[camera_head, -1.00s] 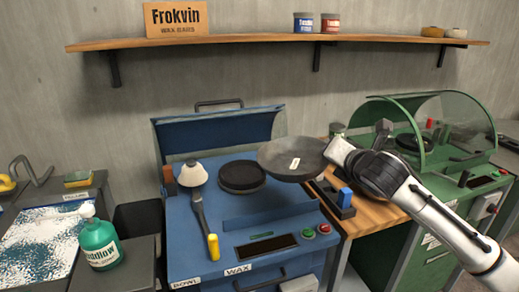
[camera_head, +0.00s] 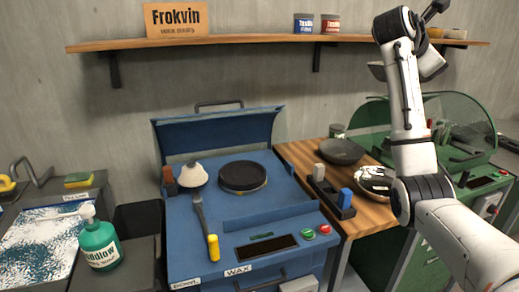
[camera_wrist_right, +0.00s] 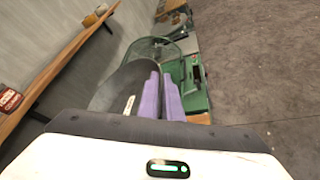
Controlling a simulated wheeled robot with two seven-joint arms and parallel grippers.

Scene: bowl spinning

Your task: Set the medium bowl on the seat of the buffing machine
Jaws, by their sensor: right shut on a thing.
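My right gripper (camera_wrist_right: 161,94) has purple fingers shut on the rim of a dark grey bowl (camera_wrist_right: 118,86) with a white label, shown in the right wrist view. In the head view, only a grey edge of this bowl (camera_head: 376,71) shows beside my raised right arm, near the shelf's right part; the fingers are hidden. The green machine (camera_head: 480,192) with a clear hood, apparently the buffing machine, stands at the right. My arm hides much of it, and its seat is not clear. In the wrist view this machine (camera_wrist_right: 195,88) lies beyond the fingers. My left gripper is not in view.
A blue wax machine (camera_head: 260,215) holds a dark round pad (camera_head: 242,176) and a brush-like tool (camera_head: 200,205). A dark bowl (camera_head: 341,151) and a shiny bowl (camera_head: 372,181) sit on the wooden table (camera_head: 372,215). The wall shelf (camera_head: 240,41) is close to my raised arm.

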